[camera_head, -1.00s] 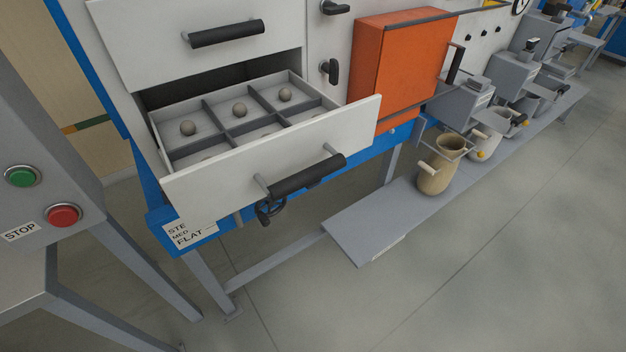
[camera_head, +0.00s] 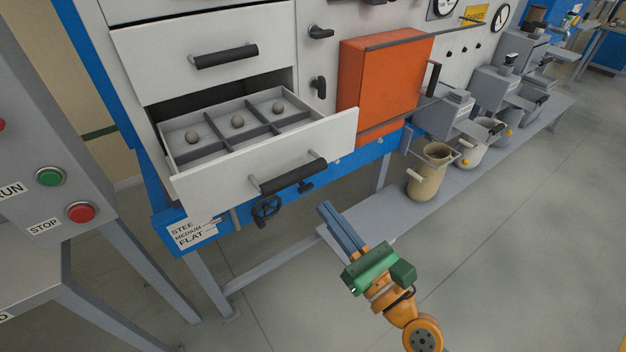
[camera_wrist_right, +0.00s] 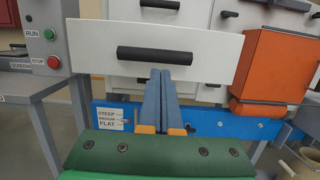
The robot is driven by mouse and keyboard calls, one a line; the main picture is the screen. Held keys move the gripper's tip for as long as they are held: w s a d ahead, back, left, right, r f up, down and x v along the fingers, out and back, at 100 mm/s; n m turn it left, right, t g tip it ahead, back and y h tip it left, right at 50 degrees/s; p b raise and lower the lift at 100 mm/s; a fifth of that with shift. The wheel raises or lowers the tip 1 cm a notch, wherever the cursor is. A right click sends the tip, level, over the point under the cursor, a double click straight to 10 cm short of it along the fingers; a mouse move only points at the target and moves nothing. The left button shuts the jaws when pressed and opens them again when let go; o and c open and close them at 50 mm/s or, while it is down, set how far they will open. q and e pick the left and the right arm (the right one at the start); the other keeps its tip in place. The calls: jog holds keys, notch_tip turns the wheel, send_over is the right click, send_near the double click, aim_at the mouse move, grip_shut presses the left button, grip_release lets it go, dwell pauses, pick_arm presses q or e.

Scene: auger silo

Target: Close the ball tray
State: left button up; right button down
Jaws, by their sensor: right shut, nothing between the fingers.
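The ball tray (camera_head: 270,165) is a white drawer pulled out of the cabinet, with grey dividers and several grey balls in its compartments. Its black bar handle (camera_head: 293,177) is on the front panel. In the right wrist view the tray's front panel (camera_wrist_right: 88,45) and handle (camera_wrist_right: 155,55) are straight ahead. My right gripper (camera_head: 326,207) has blue fingers pressed together with nothing between them. It is below and right of the handle in the head view, apart from it. In the wrist view its fingertips (camera_wrist_right: 161,72) appear just under the handle. My left gripper is not in view.
A closed drawer (camera_head: 215,50) is above the tray. An orange box (camera_head: 380,85) stands to the right. A black handwheel (camera_head: 265,209) hangs below the tray. Beige cup (camera_head: 428,175) stands on a low grey shelf. A control post with green and red buttons (camera_head: 81,212) is at left.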

jog(key=x, duration=0.5)
jog(key=shift+w+a+p, duration=0.15)
jog(key=shift+w+p, duration=0.15)
jog(key=shift+p, duration=0.1)
jog(key=shift+w, duration=0.1)
